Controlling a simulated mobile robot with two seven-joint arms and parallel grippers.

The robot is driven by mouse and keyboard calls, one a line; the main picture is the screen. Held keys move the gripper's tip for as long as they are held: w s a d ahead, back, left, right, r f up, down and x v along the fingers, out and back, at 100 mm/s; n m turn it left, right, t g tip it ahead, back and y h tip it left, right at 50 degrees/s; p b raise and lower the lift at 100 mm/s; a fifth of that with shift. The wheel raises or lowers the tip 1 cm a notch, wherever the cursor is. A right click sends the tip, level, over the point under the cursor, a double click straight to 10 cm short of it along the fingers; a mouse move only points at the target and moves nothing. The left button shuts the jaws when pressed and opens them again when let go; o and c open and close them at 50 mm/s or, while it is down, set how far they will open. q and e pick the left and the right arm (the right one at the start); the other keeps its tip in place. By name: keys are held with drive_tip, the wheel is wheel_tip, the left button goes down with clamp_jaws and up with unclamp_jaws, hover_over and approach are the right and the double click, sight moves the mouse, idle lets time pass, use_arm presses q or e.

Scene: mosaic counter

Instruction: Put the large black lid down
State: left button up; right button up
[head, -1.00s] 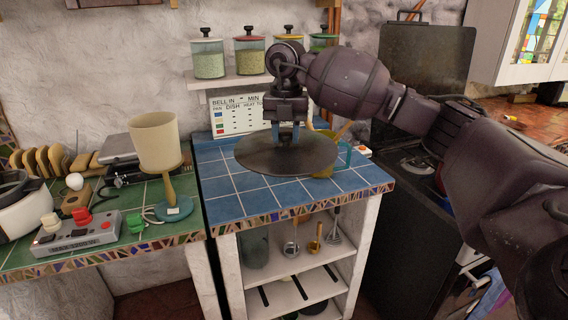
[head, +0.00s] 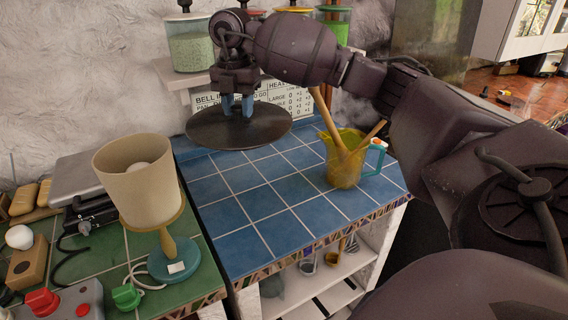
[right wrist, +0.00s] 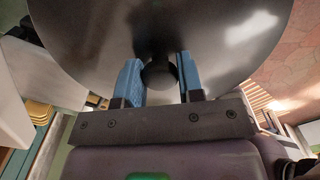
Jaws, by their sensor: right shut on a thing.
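The large black lid (head: 205,131) is a wide dark disc, held roughly level over the back left part of the blue tiled counter (head: 262,205). My right gripper (head: 237,106) is above the lid with its blue fingers pointing down, shut on the lid's knob. In the right wrist view the lid (right wrist: 215,40) fills the upper part, and its round dark knob (right wrist: 159,75) sits between the blue fingers. Whether the lid's edge touches the counter is hard to tell. My left gripper is not in view.
A yellow jug (head: 343,168) with wooden utensils stands at the counter's right, beside my right arm. A lamp (head: 137,185) stands on the green counter at left. A sign (head: 290,97) and a shelf with jars (head: 192,50) are behind. The blue counter's front is clear.

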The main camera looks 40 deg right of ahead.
drive_tip(key=shift+w+f, duration=0.15)
drive_tip(key=shift+w, duration=0.05)
wheel_tip(320, 180, down, 20)
drive_tip(key=shift+s+r+b, duration=0.1)
drive_tip(key=shift+r+b, duration=0.1)
drive_tip(key=shift+b, duration=0.75)
drive_tip(key=o, duration=1.1)
drive_tip(key=shift+f, duration=0.1)
drive_tip(key=shift+c, duration=0.2)
drive_tip(key=shift+r, duration=0.2)
wheel_tip(320, 180, up, 12)
drive_tip(key=p, duration=0.1)
